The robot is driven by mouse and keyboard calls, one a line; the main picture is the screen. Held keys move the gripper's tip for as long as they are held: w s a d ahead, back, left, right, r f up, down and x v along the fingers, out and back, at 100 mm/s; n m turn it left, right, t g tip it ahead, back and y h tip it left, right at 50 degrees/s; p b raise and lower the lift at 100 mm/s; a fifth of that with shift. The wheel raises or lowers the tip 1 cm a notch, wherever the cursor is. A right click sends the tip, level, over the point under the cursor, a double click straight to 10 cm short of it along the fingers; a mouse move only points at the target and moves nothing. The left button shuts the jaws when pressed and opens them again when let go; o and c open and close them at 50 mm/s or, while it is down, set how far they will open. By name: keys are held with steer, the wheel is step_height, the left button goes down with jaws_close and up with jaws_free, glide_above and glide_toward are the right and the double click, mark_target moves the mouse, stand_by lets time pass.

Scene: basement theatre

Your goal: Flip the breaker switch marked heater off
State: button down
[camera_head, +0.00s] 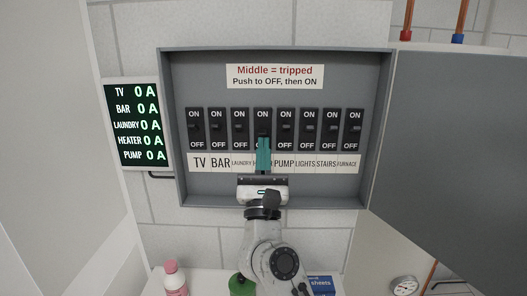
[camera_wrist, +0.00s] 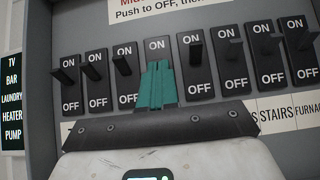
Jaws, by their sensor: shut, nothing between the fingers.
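The grey breaker box (camera_head: 380,130) is open on the wall, with a row of black switches marked ON above and OFF below. The heater switch (camera_head: 263,116) is the fourth from the left; its ON mark shows in the wrist view (camera_wrist: 156,46). My gripper (camera_head: 263,141) has its teal fingers shut and empty, in front of that switch's lower part. In the wrist view the fingertips (camera_wrist: 158,66) reach just below the ON mark. The fingers hide the heater lever, its OFF mark and most of its label, so I cannot tell its position or whether I touch it.
The laundry switch (camera_head: 240,127) and pump switch (camera_head: 286,127) stand close on either side. The box door (camera_head: 450,150) is swung open at right. A display (camera_head: 137,123) at left reads 0 A on every line. A pink bottle (camera_head: 175,279) and blue box (camera_head: 321,285) stand below.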

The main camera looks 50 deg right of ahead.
steer(key=shift+s+a+r+p, duration=0.1)
steer(key=shift+a+r+p, duration=0.05)
steer(key=shift+r+p, duration=0.45)
steer(key=shift+s+a+r+p, duration=0.1)
steer(key=shift+r+p, duration=0.6)
steer(key=shift+p, duration=0.05)
steer(key=shift+r, duration=0.1)
